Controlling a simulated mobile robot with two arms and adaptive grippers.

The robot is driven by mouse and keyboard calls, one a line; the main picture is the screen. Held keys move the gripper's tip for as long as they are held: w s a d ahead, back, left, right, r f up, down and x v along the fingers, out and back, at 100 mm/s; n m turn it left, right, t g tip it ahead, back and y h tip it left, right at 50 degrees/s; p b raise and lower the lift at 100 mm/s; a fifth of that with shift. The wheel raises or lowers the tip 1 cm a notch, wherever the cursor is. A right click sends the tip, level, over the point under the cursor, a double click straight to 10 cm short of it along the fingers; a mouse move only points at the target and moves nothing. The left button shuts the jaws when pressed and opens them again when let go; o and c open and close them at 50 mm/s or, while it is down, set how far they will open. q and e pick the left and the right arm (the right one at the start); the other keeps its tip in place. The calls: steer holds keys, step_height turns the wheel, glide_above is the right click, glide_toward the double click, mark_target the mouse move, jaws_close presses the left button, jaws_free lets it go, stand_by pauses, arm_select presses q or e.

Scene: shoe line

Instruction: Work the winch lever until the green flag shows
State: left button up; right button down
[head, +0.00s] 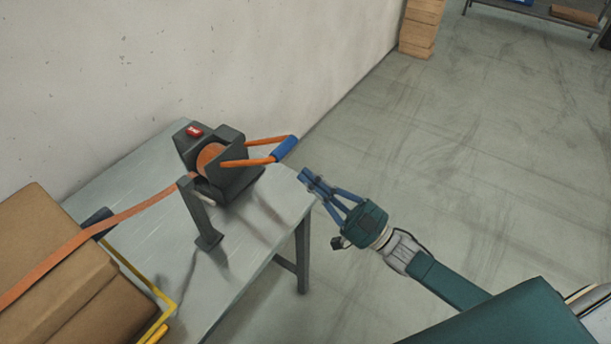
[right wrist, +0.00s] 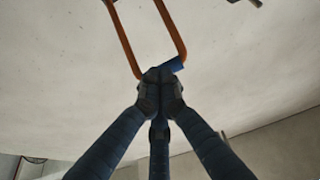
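The winch (head: 220,170) is a dark grey unit with an orange drum on a grey metal table. Its orange lever frame points right and ends in a blue grip (head: 285,148). The grip also shows in the right wrist view (right wrist: 176,65), partly hidden behind my fingertips. A small red indicator with a white mark (head: 194,131) shows on top of the winch; no green shows. My right gripper (head: 308,178) has its fingertips together, just below and right of the grip in the head view, with a small gap and nothing visibly held. My left gripper is out of view.
An orange strap (head: 110,222) runs from the winch over brown boxes (head: 50,265) at the left. A dark post (head: 200,215) stands on the table (head: 230,285) before the winch. A wall is behind; open floor (head: 480,170) lies to the right.

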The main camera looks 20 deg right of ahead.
steer(key=r+b+v, duration=0.1)
steer(key=v, duration=0.7)
steer(key=shift+s+d, duration=0.4)
steer(key=shift+s, duration=0.1)
stand_by(0.8)
steer(key=w+a+r+g+h+p, duration=0.1)
steer(key=w+r+p, duration=0.1)
steer(key=r+p, duration=0.4)
steer(key=w+a+r+g+p, duration=0.1)
steer(key=w+a+r+p, duration=0.1)
steer(key=r+p, duration=0.5)
steer(key=shift+h+p, duration=0.4)
steer(key=shift+p, duration=0.5)
